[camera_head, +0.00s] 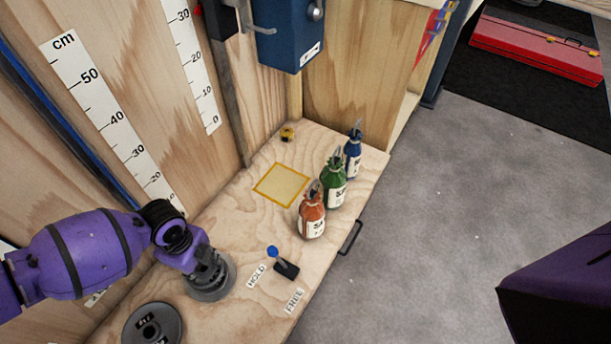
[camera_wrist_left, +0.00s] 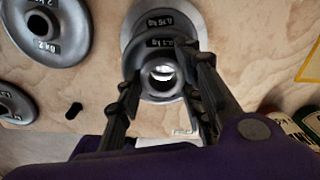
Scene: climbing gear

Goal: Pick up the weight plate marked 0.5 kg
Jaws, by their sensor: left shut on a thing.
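In the left wrist view a small grey weight plate (camera_wrist_left: 160,62), its label partly legible and ending in "5 kg", lies over a wider grey plate marked 0.75 kg (camera_wrist_left: 187,20). My left gripper (camera_wrist_left: 162,85) is shut on the small plate, with its fingers on either side of the ring-shaped hub. I cannot tell whether the small plate touches the wider one. In the head view my left gripper (camera_head: 208,268) points down over the grey plates (camera_head: 222,289) and hides most of the small one. My right gripper is not in view.
A 2 kg plate (camera_wrist_left: 68,45) lies close by. A blue-knobbed lever (camera_head: 285,269) stands between HOLD and FREE labels. Orange (camera_head: 312,217), green (camera_head: 334,188) and blue (camera_head: 353,158) bottles line the bench's right edge. The yellow-bordered square (camera_head: 281,185) is empty. A ruled wall borders the left.

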